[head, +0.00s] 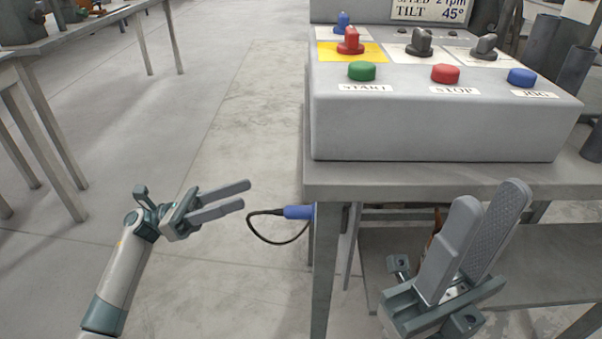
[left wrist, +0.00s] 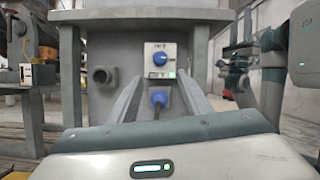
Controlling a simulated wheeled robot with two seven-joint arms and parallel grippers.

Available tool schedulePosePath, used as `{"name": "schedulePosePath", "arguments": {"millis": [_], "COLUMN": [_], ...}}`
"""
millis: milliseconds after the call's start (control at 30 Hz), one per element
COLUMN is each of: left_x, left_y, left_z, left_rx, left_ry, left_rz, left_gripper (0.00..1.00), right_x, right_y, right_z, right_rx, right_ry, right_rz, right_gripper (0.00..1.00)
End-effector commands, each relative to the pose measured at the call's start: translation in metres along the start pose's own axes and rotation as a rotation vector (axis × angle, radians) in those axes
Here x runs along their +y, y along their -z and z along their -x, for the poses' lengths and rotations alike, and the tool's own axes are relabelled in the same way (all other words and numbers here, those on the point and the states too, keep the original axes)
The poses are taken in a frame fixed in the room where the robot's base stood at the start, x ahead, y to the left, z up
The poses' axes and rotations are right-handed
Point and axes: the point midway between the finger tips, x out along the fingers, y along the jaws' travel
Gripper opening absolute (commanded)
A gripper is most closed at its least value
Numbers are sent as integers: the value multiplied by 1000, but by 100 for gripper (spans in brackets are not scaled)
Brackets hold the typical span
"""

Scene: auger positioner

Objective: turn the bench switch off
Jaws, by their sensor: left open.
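In the left wrist view a blue rotary knob (left wrist: 160,58) sits on a white plate on the bench's grey side panel, with a small green light below it. This looks like the bench switch; its label is too small to read. Below it a blue plug (left wrist: 159,98) shows between the fingers of my left gripper (left wrist: 158,88). In the head view my left gripper (head: 246,194) is open and empty, left of the bench and apart from it. My right gripper (head: 490,195) is open and empty in front of the bench. The knob's plate is hidden in the head view.
A grey control box (head: 440,125) with several coloured knobs and buttons stands on the bench (head: 400,178). The blue plug (head: 298,212) sticks out left of the bench leg with a looped black cable (head: 262,236). A pipe stub (left wrist: 102,75) juts beside the knob.

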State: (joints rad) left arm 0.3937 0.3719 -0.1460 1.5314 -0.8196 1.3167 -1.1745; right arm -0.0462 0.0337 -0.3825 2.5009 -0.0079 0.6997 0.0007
Motion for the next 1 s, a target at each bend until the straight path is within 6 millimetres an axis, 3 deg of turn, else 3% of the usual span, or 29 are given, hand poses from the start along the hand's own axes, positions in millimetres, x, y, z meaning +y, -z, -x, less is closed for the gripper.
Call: {"name": "schedulePosePath", "arguments": {"millis": [700,1000], "left_x": [-1,-1], "left_y": [0,-1], "left_z": [-124,-148], "left_rx": [-3,-2], "left_ry": [4,1], "left_rz": [-1,0], "left_gripper": [45,45], "right_x": [-4,-6], "right_y": [-1,-3], "right_z": [-3,-6], "right_rx": [30,35], "right_ry": [-5,1], "right_rz": [-22,-26], "right_gripper": [31,31]}}
